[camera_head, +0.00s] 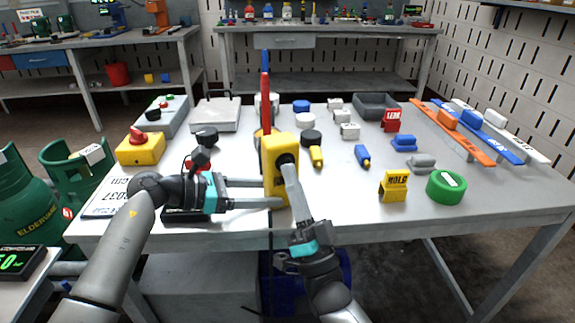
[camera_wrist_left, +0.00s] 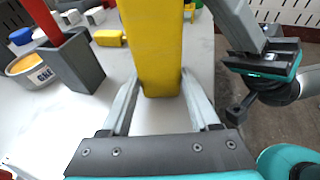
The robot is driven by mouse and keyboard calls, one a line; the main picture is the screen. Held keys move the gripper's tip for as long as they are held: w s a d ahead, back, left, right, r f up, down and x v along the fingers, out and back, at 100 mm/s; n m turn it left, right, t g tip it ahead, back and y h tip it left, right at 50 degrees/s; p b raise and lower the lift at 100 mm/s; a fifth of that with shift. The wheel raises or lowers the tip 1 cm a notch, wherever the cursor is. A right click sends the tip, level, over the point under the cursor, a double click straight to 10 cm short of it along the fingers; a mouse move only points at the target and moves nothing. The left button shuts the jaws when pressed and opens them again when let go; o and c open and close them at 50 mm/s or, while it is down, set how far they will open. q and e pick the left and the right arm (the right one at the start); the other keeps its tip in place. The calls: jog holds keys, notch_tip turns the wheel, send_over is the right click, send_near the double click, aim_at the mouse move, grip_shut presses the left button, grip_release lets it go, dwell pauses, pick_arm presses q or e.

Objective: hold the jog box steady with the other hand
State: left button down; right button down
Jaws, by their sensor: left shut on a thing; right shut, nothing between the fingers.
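The yellow jog box (camera_head: 278,146) stands upright above the table's front edge, with a dark round part on its face. My left gripper (camera_head: 268,191) reaches in from the left and is shut on the jog box, a finger on each side. In the left wrist view the yellow box (camera_wrist_left: 150,45) fills the space between the two fingers. My right gripper (camera_head: 289,168) comes up from below with its fingers shut and empty. Its tips are at the dark round part; I cannot tell if they touch. It partly hides the box's front.
A yellow box with a red knob (camera_head: 139,147) stands at the table's left. A yellow tag stand (camera_head: 393,187) and a green roll (camera_head: 446,187) are to the right.

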jog(key=shift+s+d, duration=0.25)
jog(key=shift+s, duration=0.6)
jog(key=shift+s+d, duration=0.25)
jog(key=shift+s, duration=0.55)
jog(key=shift+s+d, duration=0.2)
jog(key=shift+s, duration=0.6)
jog(key=shift+s+d, duration=0.25)
jog(key=shift+s, duration=0.55)
dwell(1.2)
jog(key=s, duration=0.1)
jog(key=s+d, duration=0.1)
jog(key=s, duration=0.1)
jog(key=shift+s+d, duration=0.15)
jog(key=shift+s, duration=0.15)
